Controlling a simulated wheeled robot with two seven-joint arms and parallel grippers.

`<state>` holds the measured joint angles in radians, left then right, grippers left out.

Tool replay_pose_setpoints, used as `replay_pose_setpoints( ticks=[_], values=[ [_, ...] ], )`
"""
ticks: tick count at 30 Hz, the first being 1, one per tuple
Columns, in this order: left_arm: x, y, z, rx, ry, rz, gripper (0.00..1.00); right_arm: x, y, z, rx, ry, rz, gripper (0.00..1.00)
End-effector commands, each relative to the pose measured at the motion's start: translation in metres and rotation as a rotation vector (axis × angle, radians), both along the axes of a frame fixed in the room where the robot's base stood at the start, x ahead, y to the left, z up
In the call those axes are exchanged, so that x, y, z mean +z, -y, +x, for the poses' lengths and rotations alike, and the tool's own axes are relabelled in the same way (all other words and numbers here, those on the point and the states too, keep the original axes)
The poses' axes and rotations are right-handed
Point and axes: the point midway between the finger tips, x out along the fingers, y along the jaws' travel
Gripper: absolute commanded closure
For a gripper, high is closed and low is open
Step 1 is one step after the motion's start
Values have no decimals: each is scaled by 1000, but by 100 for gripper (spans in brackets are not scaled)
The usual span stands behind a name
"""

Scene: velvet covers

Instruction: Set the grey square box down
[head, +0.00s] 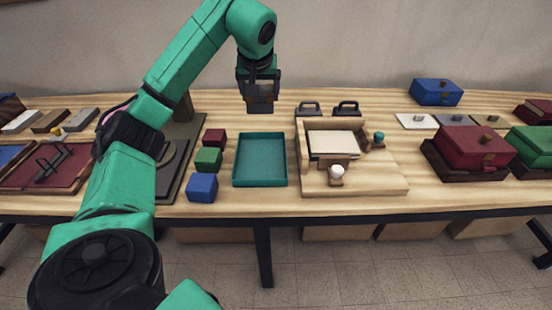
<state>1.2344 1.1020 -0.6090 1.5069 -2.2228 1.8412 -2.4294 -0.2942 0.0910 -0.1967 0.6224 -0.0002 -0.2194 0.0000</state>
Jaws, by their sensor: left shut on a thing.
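My left gripper (260,105) hangs in the upper middle of the head view, pointing down, above the back part of the table. It is shut on a small dark, greyish-brown thing (260,93), which I take to be the grey square box. The fingers hide much of it, so its full shape is unclear. It appears to be held clear of the tabletop, behind the teal tray (260,181). My right gripper is not in view.
Red (214,137), green (208,160) and blue (202,187) blocks stand left of the tray. A wooden fixture (380,182) with a cream panel stands right of it. Larger velvet boxes, including a red one (472,147), and flat lids stand farther right. Bare wood shows between fixture and boxes.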

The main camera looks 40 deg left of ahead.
Motion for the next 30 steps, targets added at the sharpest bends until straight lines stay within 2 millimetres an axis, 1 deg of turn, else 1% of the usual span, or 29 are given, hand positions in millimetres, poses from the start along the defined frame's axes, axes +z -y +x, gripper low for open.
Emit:
replay_pose_setpoints(
  ticks=[1,6,8,9,12,17,22,24,30],
  values=[
    [-16,-1,-1,1,-7,1,77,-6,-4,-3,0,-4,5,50],
    [-73,-1,-2,0,-10,1,77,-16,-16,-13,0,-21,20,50],
    [-92,-1,-2,1,-9,1,77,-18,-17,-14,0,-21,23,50],
    [-105,-1,-2,0,-10,1,77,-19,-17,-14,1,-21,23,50],
    [-133,-1,-2,0,-7,0,77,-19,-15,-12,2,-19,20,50],
    [-157,-1,-1,1,-3,0,77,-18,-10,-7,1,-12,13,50],
    [-187,-1,-2,2,-4,-1,77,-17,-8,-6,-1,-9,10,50],
    [-192,-1,-1,1,-1,-2,77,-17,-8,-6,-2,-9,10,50],
    [-192,-1,-1,1,0,-1,77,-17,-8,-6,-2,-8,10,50]
  ],
)
